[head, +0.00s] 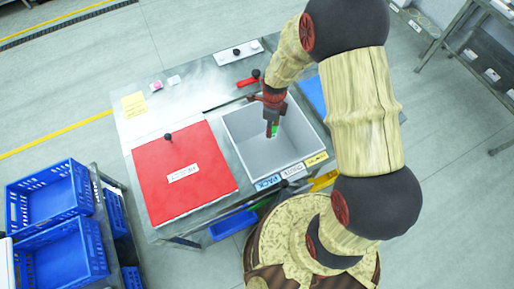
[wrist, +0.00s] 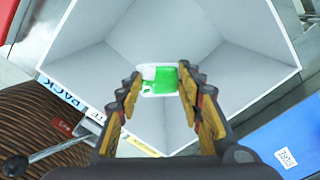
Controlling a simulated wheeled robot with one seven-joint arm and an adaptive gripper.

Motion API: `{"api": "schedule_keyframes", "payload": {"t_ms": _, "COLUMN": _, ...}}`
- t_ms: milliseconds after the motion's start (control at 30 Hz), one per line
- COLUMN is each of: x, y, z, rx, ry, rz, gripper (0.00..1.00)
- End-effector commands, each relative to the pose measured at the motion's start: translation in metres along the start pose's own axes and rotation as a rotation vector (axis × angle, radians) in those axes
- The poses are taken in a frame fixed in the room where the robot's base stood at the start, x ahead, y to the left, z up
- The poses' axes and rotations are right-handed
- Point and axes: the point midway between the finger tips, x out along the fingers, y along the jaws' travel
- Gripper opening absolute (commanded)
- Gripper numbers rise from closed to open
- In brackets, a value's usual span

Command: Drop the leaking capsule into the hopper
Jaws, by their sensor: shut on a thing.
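My gripper (head: 271,127) points down over the open grey bin (head: 247,108). In the wrist view my gripper (wrist: 158,84) is shut on a small green and white capsule (wrist: 165,78), held between the fingertips. The capsule's green part (head: 275,130) also shows in the head view. Behind the capsule, the grey bin's sloping walls (wrist: 235,75) look empty. A label reading PACK is on the bin's front side. I cannot tell for sure that this bin is the hopper, nor see any leak on the capsule.
A red panel (head: 190,150) with a black knob and white label lies left of the bin. A red-handled lever (head: 248,82) is behind the bin. A blue panel (wrist: 285,145) labelled SPARE is beside it. Blue crates (head: 55,250) stand at lower left.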

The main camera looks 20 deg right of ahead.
Motion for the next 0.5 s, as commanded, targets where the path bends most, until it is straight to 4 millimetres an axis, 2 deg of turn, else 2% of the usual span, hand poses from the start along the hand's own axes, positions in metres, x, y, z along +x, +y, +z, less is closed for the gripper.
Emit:
{"api": "schedule_keyframes", "payload": {"t_ms": 33, "x": 0.0082, "y": 0.0001, "z": 0.0000, "rx": 0.000, "ry": 0.000, "rz": 0.001, "gripper": 0.27}}
{"api": "schedule_keyframes", "payload": {"t_ms": 133, "x": 0.0138, "y": 0.0000, "z": 0.0000, "rx": 0.000, "ry": 0.000, "rz": 0.000, "gripper": 0.27}}
{"api": "schedule_keyframes", "payload": {"t_ms": 433, "x": 0.0143, "y": -0.0001, "z": 0.0001, "rx": -0.001, "ry": 0.000, "rz": 0.000, "gripper": 0.27}}
{"api": "schedule_keyframes", "payload": {"t_ms": 467, "x": 0.0143, "y": -0.0001, "z": 0.0001, "rx": -0.001, "ry": 0.000, "rz": 0.000, "gripper": 0.39}}
{"api": "schedule_keyframes", "payload": {"t_ms": 500, "x": 0.0143, "y": -0.0001, "z": 0.0001, "rx": -0.001, "ry": 0.000, "rz": 0.000, "gripper": 0.41}}
